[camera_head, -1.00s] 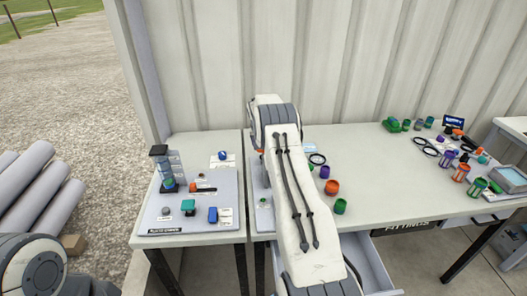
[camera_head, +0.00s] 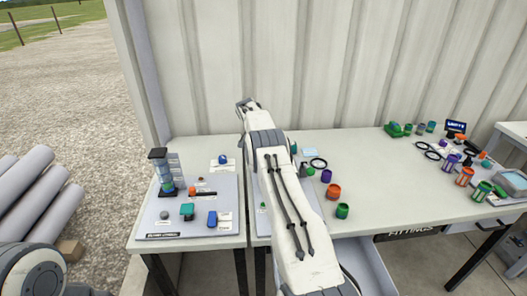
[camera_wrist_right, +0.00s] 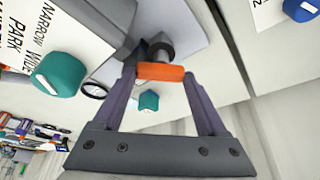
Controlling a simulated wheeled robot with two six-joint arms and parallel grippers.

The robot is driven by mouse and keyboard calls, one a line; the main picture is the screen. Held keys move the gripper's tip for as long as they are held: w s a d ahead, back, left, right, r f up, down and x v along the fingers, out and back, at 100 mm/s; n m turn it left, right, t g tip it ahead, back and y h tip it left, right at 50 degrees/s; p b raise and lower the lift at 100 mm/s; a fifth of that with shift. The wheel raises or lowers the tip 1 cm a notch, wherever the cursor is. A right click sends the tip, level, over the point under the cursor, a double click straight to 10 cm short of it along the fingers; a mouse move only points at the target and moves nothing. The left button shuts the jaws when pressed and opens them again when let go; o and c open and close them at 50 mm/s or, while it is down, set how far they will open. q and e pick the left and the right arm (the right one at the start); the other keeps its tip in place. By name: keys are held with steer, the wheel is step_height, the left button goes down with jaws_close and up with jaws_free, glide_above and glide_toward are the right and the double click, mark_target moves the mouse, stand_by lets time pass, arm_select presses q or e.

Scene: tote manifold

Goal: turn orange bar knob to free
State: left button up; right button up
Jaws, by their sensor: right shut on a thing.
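The orange bar knob (camera_wrist_right: 161,72) shows in the right wrist view, on a dark round stem at a grey panel. My right gripper (camera_wrist_right: 160,77) is shut on it, with one finger at each end of the bar. In the head view my right arm covers the knob and the gripper. The lettering by the knob is not readable. My left gripper is not in view.
A teal knob (camera_wrist_right: 60,74) by a "NARROW WIDE PARK" label, another teal knob (camera_wrist_right: 148,100) and a blue knob (camera_wrist_right: 304,9) are near the gripper. A control board (camera_head: 165,222) stands left; loose fittings like the orange cup (camera_head: 333,191) lie right.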

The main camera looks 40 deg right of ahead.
steer(key=shift+w+a, duration=0.15)
steer(key=o, duration=1.3)
steer(key=b+v, duration=0.1)
steer(key=v, duration=0.9)
steer(key=shift+r+b, duration=0.25)
steer(key=shift+b, duration=0.15)
steer(key=shift+a, duration=0.1)
